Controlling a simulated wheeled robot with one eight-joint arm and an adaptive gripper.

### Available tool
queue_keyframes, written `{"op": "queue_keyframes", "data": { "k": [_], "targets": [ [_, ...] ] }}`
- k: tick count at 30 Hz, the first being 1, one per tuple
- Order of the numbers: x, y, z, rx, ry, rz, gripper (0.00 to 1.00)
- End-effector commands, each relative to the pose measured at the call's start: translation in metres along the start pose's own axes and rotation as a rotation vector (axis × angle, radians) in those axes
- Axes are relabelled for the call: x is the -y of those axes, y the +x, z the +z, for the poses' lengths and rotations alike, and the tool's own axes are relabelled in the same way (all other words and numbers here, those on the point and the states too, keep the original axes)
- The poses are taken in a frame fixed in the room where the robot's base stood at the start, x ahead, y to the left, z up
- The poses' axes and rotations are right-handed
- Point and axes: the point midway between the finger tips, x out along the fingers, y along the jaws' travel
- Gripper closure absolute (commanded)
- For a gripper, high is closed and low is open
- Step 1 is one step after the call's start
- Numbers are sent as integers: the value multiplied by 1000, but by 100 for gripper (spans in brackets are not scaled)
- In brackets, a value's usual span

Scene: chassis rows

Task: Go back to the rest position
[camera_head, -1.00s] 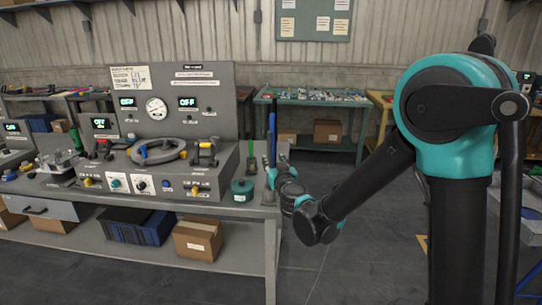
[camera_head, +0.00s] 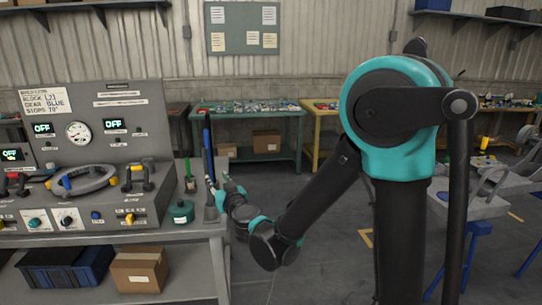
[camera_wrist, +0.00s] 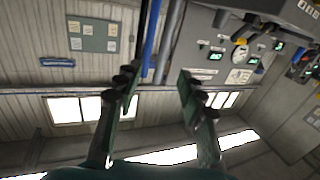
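My arm (camera_head: 320,195) is black and teal. It reaches down and to the left from my column toward the right end of the grey bench. My gripper (camera_head: 220,188) is small in the head view, beside the bench's right end. In the wrist view my gripper (camera_wrist: 157,76) shows two dark green fingers set well apart, with nothing held between them. A blue upright rod (camera_head: 208,150) stands at the bench end, close to the gripper in the head view. I cannot tell whether they touch.
The grey bench (camera_head: 185,236) at left carries a panel (camera_head: 130,95) with gauges, a hose ring (camera_head: 82,180) and a green pot (camera_head: 181,212). A green table (camera_head: 245,111) stands behind. Grey stands (camera_head: 470,205) are at right. Open floor lies between.

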Motion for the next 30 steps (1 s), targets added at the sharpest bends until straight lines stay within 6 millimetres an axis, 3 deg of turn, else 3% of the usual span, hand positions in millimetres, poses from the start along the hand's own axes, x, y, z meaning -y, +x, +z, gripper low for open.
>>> {"op": "queue_keyframes", "data": {
  "k": [5,8,11,17,21,27,30],
  "targets": [
    [-44,-25,-14,10,-4,-92,60],
    [-68,-49,-4,85,-6,-143,60],
    [-95,-79,19,206,2,-163,60],
    [-159,-162,89,546,66,-80,60],
    [-203,-234,136,784,145,68,60],
    [-247,-335,182,1048,267,329,60],
    [-259,-371,193,1125,311,431,60]
  ]
}}
